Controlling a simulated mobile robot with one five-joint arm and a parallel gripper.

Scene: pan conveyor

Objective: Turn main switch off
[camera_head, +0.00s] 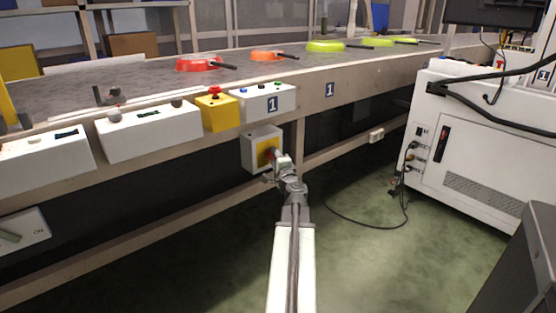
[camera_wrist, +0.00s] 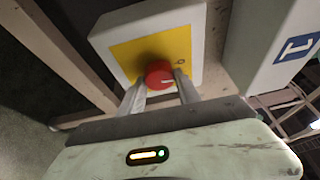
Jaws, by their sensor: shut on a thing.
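The main switch is a red rotary knob (camera_wrist: 159,76) on a yellow plate (camera_wrist: 178,45) on a white box (camera_wrist: 108,28). In the head view, the white switch box (camera_head: 251,152) hangs below the conveyor's edge, its knob partly hidden by my gripper (camera_head: 272,166). My gripper (camera_wrist: 162,86) is shut on the red knob, with one finger on each side. A small dark mark on the plate's right is too small to read for certain.
Above the switch are a white button box (camera_head: 284,101) and a yellow box with a red button (camera_head: 216,112). Red, orange and green pans lie on the conveyor (camera_head: 130,82). A white cabinet (camera_head: 470,140) with cables stands at right. Green floor between is open.

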